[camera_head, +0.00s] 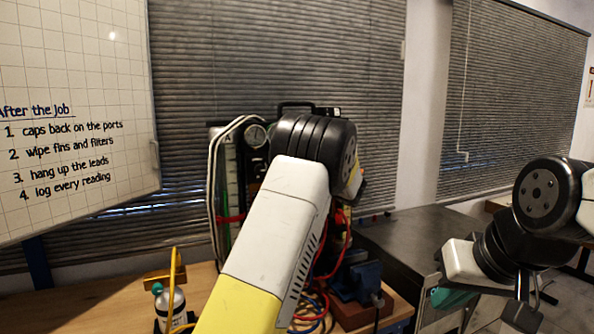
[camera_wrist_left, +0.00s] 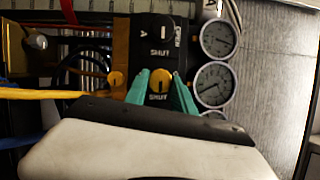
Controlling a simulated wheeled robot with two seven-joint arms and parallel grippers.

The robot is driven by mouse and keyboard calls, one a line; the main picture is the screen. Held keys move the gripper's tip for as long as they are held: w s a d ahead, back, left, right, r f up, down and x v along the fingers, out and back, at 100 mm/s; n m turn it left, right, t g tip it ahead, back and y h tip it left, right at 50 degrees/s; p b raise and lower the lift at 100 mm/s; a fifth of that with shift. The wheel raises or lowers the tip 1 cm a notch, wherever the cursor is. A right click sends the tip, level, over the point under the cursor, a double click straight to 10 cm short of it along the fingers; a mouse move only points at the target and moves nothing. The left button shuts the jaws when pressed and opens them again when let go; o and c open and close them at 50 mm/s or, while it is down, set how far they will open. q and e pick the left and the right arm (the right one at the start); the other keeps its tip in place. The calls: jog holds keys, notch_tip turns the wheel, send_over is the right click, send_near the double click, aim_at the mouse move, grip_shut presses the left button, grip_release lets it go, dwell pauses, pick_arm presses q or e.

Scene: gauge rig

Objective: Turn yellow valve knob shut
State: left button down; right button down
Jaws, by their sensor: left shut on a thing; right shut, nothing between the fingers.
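In the left wrist view a yellow valve knob (camera_wrist_left: 160,80) sits on a dark panel, with the word SHUT printed above and below it. My left gripper (camera_wrist_left: 161,84) has its teal fingers on either side of this knob and is shut on it. I cannot tell which way the knob is turned. In the head view my left arm hides the knobs and left gripper. My right gripper (camera_head: 451,298) is at the lower right, shut and empty, away from the rig.
Pressure gauges (camera_wrist_left: 213,83) stand close to the right of the held knob. A yellow hose (camera_wrist_left: 45,94) runs at the left. In the head view, a small bottle (camera_head: 170,306) stands on the wooden bench (camera_head: 105,299), and a blue vise (camera_head: 362,280) is right of my left arm.

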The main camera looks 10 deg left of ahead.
dwell(0.4)
pick_arm(q)
jog(key=c, duration=1.1)
grip_release()
jog(key=shift+o, duration=0.2)
jog(key=v, duration=0.8)
